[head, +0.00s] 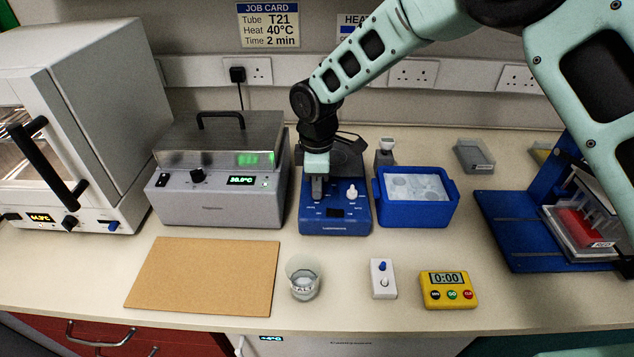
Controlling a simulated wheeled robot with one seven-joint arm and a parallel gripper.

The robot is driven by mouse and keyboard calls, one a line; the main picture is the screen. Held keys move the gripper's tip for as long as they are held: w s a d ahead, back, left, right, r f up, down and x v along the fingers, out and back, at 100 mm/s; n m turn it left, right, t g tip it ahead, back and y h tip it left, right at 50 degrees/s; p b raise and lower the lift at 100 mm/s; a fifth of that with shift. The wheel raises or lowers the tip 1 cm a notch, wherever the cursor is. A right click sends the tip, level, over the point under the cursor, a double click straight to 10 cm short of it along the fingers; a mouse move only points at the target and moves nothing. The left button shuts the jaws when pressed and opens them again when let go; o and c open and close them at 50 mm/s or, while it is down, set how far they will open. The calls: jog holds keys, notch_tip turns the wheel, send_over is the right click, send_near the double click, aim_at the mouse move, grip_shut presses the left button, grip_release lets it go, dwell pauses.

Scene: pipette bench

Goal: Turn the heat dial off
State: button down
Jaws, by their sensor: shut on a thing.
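A blue bench unit (347,222) with a dark round top stands at the middle of the bench. A white dial (351,192) shows on the right of its front. My gripper (317,196) points down at the left of this front and is shut on what appears to be the heat dial there. The fingers hide that dial, so its setting cannot be read. The small labels on the blue unit are too small to read.
A grey heater box (217,208) with a lit display and black knob stands close on the left. A blue ice tub (417,214) is close on the right. In front are a beaker (303,283), a small switch box (383,281) and a yellow timer (447,291).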

jog(key=shift+w, duration=0.1)
jog(key=c, duration=1.2)
grip_release()
jog(key=shift+c, duration=0.2)
notch_tip(320, 180, up, 18)
jog(key=b, duration=0.3)
jog(key=shift+f, duration=0.25)
jog(key=s+d+f+m, duration=0.2)
jog(key=s+d+m, duration=0.1)
jog(key=s, duration=0.7)
jog(key=s+d+f+m, duration=0.2)
jog(key=s+d, duration=0.4)
jog(key=s, duration=0.4)
jog(key=s+d+f+m, duration=0.1)
jog(key=s+d+m, duration=0.3)
jog(key=s, duration=0.7)
jog(key=shift+d+f+m+y, duration=0.3)
jog(key=shift+d+f+m, duration=0.1)
jog(key=shift+m, duration=0.2)
